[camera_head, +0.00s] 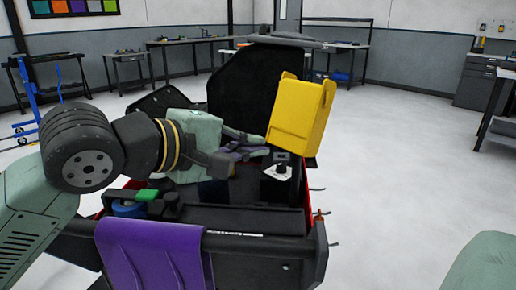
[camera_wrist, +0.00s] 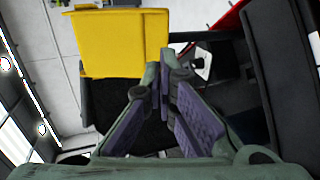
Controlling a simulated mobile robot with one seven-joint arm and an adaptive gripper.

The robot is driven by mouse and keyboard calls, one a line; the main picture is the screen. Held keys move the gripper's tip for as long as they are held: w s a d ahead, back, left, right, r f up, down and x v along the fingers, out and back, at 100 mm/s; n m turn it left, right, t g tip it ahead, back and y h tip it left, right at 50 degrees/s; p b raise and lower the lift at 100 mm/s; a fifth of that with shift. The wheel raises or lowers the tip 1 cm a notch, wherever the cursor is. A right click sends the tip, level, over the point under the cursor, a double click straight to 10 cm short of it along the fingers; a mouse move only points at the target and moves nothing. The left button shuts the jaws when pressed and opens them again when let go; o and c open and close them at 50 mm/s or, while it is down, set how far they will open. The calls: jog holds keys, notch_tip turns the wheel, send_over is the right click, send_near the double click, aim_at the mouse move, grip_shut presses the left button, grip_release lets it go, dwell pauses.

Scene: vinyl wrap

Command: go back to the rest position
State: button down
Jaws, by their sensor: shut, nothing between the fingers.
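My gripper (camera_head: 262,146) is over the black cart, its fingertips pointing right. In the wrist view my gripper (camera_wrist: 171,72) has its purple-padded fingers meeting at the tips, with nothing between them. The fingertips appear close to the lower left of a yellow bin (camera_head: 302,112) in the head view. The yellow bin also shows in the wrist view (camera_wrist: 118,42), left of the fingertips; I cannot tell whether they touch. My arm hides part of the cart.
The black cart (camera_head: 255,220) has red edges and a purple sheet (camera_head: 152,258) draped over its front bar. It holds a green block (camera_head: 147,195), a blue roll (camera_head: 130,209) and a white piece (camera_head: 277,172). Workbenches line the far walls. The floor to the right (camera_head: 400,170) is clear.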

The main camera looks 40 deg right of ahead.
jog(key=v, duration=0.7)
jog(key=shift+a+r+b, duration=0.2)
jog(key=shift+b, duration=0.1)
